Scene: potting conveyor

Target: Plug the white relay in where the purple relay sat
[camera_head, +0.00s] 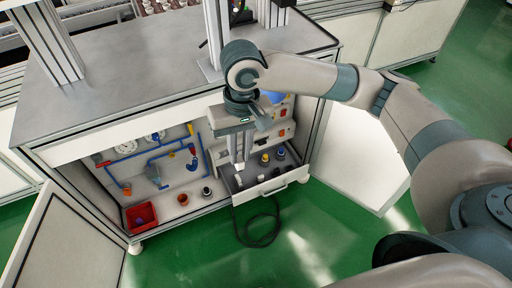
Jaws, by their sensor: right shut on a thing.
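My right gripper (239,164) points down into the open drawer (296,177) of the cabinet. It is shut on a small white piece, which looks like the white relay (238,179), at the drawer's left side. Whether the relay touches the drawer floor or is seated in a socket cannot be told. Inside the red bin (152,211) on the cabinet floor lies a small bluish-purple thing (139,222), perhaps the purple relay; it is too small to be sure. My left gripper is out of view.
Other small pieces stand in the drawer, among them a yellow-topped one (264,157) and a blue one (280,153). Blue pipes and gauges (126,147) fill the cabinet's left. Open doors (75,240) flank it. A black cable (260,238) lies on the green floor.

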